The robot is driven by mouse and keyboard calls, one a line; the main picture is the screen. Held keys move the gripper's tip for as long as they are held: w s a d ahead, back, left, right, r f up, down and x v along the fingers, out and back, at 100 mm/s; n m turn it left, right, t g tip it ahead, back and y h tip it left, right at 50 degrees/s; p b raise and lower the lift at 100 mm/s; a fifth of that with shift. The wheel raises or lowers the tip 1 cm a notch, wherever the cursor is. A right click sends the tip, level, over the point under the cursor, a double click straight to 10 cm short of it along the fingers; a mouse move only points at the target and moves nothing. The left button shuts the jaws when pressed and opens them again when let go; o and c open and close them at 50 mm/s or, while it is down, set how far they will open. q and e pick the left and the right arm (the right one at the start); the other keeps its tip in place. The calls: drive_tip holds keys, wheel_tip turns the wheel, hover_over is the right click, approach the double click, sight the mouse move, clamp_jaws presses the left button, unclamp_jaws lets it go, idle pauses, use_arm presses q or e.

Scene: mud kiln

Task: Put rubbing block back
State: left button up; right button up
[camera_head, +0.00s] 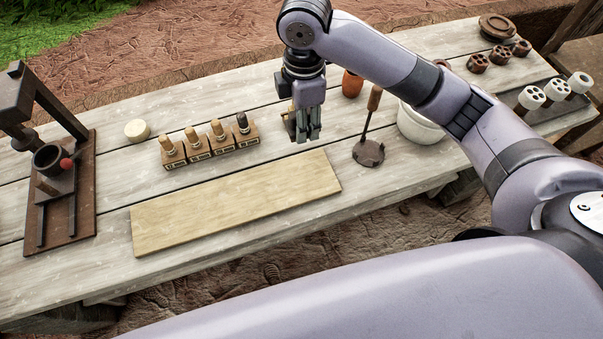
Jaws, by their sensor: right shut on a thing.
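My right gripper (309,136) points straight down over the table, behind the pale wooden board (236,201). Its fingers are close together and shut on a small tan block (290,124), which I take to be the rubbing block. Only the block's left side shows beside the fingers, and the rest is hidden behind them. I cannot tell whether the block touches the table. My left gripper is out of view.
Left of the gripper are a row of wooden-handled stamps in holders (210,144) and a pale round disc (137,130). A dark press (62,190) stands far left. To the right are an upright-handled tool (369,150), an orange cup (352,84) and a white pot (419,127).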

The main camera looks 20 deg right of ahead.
drive_tip(key=shift+a+n, duration=0.15)
drive_tip(key=shift+n, duration=0.15)
drive_tip(key=p, duration=0.1)
hover_over(302, 177)
wheel_tip(302, 177, down, 15)
drive_tip(key=shift+w+r, duration=0.1)
drive_tip(key=shift+r, duration=0.05)
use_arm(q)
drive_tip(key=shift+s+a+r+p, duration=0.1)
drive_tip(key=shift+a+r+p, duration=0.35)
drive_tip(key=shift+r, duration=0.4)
use_arm(e)
drive_tip(key=shift+f, duration=2.45)
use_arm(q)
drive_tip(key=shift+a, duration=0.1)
use_arm(e)
drive_tip(key=o, duration=1.1)
drive_tip(key=shift+f, duration=0.1)
use_arm(q)
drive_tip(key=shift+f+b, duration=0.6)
drive_tip(key=shift+b, duration=0.1)
use_arm(e)
wheel_tip(302, 177, up, 12)
